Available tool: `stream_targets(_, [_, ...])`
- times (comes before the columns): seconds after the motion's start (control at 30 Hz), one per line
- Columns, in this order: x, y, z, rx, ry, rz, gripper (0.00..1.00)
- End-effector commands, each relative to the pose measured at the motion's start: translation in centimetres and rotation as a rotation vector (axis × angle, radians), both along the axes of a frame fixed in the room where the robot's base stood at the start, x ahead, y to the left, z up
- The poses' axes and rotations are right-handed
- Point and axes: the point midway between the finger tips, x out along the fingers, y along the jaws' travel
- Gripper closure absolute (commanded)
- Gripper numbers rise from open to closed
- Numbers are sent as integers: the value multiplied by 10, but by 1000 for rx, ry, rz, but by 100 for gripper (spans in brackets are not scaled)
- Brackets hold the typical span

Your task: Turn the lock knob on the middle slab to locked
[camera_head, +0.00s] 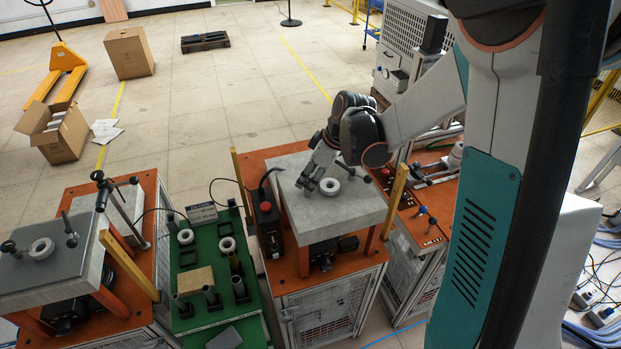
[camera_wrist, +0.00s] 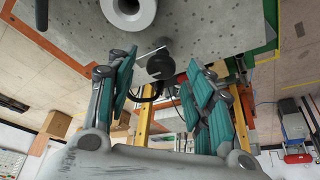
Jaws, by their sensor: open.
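The middle slab (camera_head: 335,215) is a grey speckled plate on an orange-framed stand. It also fills the top of the wrist view (camera_wrist: 215,25). A white ring (camera_head: 330,186) lies on it and shows in the wrist view (camera_wrist: 128,10). My gripper (camera_head: 312,182) is low over the slab's far left part, beside the ring. In the wrist view its teal-padded fingers (camera_wrist: 158,62) are spread, with a black round knob (camera_wrist: 160,66) showing between them. I cannot tell whether they touch it. In the head view my gripper hides this knob, and its lock setting is unclear.
A small black knob (camera_head: 367,179) is at the slab's right edge. Yellow posts (camera_head: 396,200) flank the stand. A black box with a red button (camera_head: 266,208) is at its left. A green bench (camera_head: 215,262) and another slab (camera_head: 40,268) stand farther left.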

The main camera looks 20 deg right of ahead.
Motion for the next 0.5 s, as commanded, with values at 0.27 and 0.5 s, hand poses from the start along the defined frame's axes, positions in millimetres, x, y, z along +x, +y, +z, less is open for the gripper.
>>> stream_targets(0.27, [3, 3, -10, 0, 0, 0, 52])
stream_targets(0.5, [3, 3, -10, 0, 0, 0, 66])
